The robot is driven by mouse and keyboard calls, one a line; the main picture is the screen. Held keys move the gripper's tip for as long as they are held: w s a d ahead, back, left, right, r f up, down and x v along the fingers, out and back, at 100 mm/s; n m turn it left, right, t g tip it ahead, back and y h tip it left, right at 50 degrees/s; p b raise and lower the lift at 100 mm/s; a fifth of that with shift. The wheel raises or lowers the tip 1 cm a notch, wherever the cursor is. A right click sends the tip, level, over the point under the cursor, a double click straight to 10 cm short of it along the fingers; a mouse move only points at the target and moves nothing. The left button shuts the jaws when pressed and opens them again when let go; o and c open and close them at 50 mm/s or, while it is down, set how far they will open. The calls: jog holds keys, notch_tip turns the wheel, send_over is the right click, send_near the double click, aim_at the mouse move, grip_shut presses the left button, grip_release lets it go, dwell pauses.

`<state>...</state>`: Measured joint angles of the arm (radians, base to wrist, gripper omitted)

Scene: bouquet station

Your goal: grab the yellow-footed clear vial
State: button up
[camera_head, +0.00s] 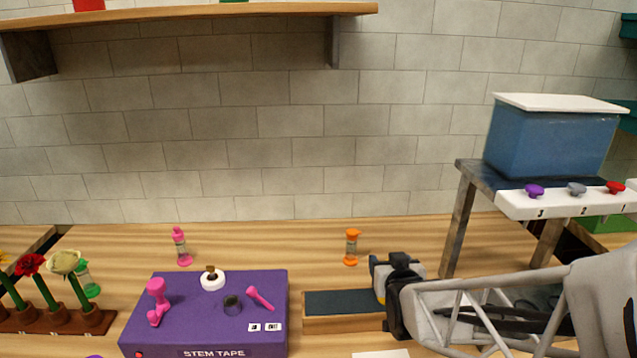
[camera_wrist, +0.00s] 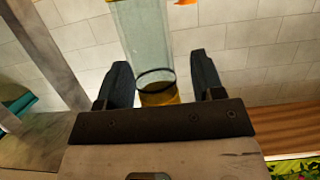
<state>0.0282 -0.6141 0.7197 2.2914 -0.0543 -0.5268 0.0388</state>
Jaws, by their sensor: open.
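The yellow-footed clear vial (camera_wrist: 142,40) shows large in the wrist view, a clear tube with a dark ring and a yellow foot (camera_wrist: 158,98). Its foot lies between the two dark fingers of my gripper (camera_wrist: 162,74), with a visible gap on either side. The far end of the vial runs out of the picture at the top. In the head view my gripper (camera_head: 384,288) is at the right end of the wooden tray, and only a sliver of yellow shows by its fingers. The rest of the vial is hidden there. My gripper is open.
A wooden tray (camera_head: 343,325) with a dark inlay lies left of my gripper. An orange-ended vial (camera_head: 351,247) stands behind it, and a pink-ended vial (camera_head: 181,247) further left. The purple stem tape box (camera_head: 205,335) and a dispenser stand (camera_head: 482,180) flank the area.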

dwell(0.3)
grip_shut()
jog(key=shift+r, duration=0.15)
dwell(0.4)
jog(key=shift+r, duration=0.8)
jog(key=f+v, duration=0.1)
jog(key=v, duration=1.5)
jog(key=shift+s+a+f, duration=0.15)
jog(key=shift+s+f, duration=0.15)
jog(key=shift+s, duration=0.05)
